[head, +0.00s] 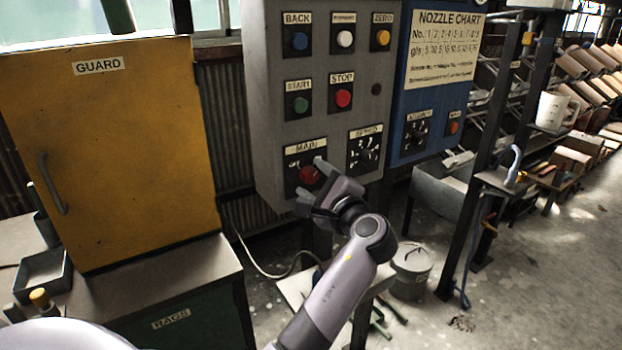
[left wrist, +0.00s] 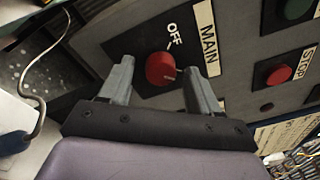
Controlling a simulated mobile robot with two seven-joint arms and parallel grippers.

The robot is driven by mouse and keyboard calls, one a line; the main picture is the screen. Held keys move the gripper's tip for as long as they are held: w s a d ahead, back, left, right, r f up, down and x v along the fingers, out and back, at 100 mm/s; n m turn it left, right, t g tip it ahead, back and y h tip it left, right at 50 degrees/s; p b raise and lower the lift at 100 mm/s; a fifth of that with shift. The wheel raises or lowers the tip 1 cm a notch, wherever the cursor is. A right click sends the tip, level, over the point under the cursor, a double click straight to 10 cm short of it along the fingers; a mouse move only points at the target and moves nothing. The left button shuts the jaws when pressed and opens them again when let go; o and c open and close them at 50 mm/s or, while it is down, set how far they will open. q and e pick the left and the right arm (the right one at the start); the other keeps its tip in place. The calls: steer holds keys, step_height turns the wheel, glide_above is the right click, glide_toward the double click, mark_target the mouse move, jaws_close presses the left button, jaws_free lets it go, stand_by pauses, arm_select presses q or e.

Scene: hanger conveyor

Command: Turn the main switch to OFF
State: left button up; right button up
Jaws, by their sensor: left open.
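The main switch is a round red knob (head: 309,175) on a black plate under the MAIN label (head: 306,146), low on the grey control panel (head: 270,100). In the left wrist view the knob (left wrist: 160,69) sits near the middle, with the word OFF (left wrist: 174,29) printed beside it. A pale mark shows on the knob on the side away from OFF; its exact angle is hard to tell. My left gripper (head: 311,182) is open at the knob. In the left wrist view its fingers (left wrist: 158,75) stand on both sides of the knob, with gaps visible. My right gripper is out of view.
A green START button (head: 301,105), a red STOP button (head: 343,98) and a black rotary dial (head: 364,150) are close to the knob. A yellow GUARD cabinet (head: 130,160) stands left. A blue NOZZLE CHART panel (head: 411,115) is right. Open floor lies further right.

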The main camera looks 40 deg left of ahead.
arm_select(q)
steer(key=shift+a, duration=0.1)
steer(key=c, duration=1)
steer(key=shift+c, duration=0.2)
